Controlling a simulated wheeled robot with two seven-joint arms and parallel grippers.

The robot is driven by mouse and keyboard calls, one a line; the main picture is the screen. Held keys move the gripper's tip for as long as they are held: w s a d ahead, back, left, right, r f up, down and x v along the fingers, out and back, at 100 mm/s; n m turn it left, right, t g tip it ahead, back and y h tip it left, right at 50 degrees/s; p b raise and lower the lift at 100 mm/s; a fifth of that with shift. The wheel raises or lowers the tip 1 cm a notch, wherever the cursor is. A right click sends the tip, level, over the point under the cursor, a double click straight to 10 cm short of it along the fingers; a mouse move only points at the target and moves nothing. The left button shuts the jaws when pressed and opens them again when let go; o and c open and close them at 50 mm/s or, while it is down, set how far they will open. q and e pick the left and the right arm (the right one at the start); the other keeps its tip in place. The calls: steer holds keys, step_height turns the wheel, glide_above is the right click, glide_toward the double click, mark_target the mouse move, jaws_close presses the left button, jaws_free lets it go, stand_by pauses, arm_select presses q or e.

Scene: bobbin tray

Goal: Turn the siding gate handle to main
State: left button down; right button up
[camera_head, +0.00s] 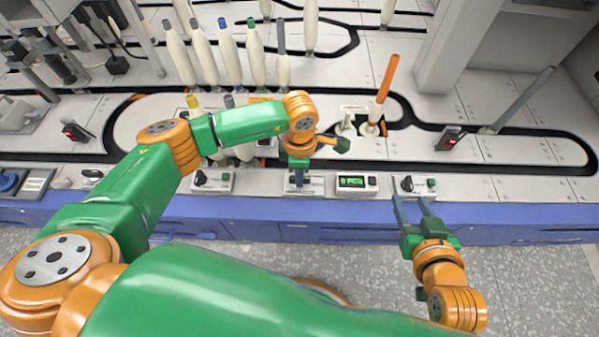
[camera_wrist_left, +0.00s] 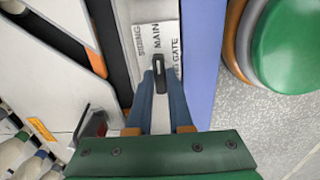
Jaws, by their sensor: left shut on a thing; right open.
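The siding gate plate (camera_head: 318,184) is on the front edge of the bench. It also shows in the left wrist view (camera_wrist_left: 141,68), with the words SIDING, MAIN and GATE. The black gate handle (camera_wrist_left: 158,71) stands between the fingertips of my left gripper (camera_wrist_left: 159,76), which is shut on it. In the wrist view the handle's long side runs up the picture, roughly in line with the word MAIN. In the head view my left gripper (camera_head: 299,178) largely hides the handle. My right gripper (camera_head: 411,199) is open and empty in front of the bench.
A green-lit display box (camera_head: 356,183) and another knob box (camera_head: 416,186) sit right of the gate. A further knob box (camera_head: 212,181) sits left. A bobbin with an orange top (camera_head: 383,89) stands on the track behind. Several bobbins stand farther back.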

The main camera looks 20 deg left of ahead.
arm_select(q)
steer(key=c, duration=0.8)
jaws_free()
steer(key=shift+r, duration=0.1)
step_height(320, 180, up, 4)
steer(key=shift+r+p, duration=0.25)
steer(key=shift+p, duration=0.75)
step_height(320, 180, up, 2)
steer(key=shift+r+p, duration=0.1)
steer(key=shift+p, duration=0.35)
steer(key=shift+r, duration=0.15)
arm_select(e)
steer(key=s+d+f+g+h, duration=0.1)
steer(key=s+d+f+g, duration=0.2)
steer(key=s+f+g, duration=0.5)
steer(key=s+f, duration=0.1)
steer(key=s, duration=0.3)
steer(key=shift+d+f+h, duration=0.2)
steer(key=shift+d+h, duration=0.05)
steer(key=shift+h, duration=0.15)
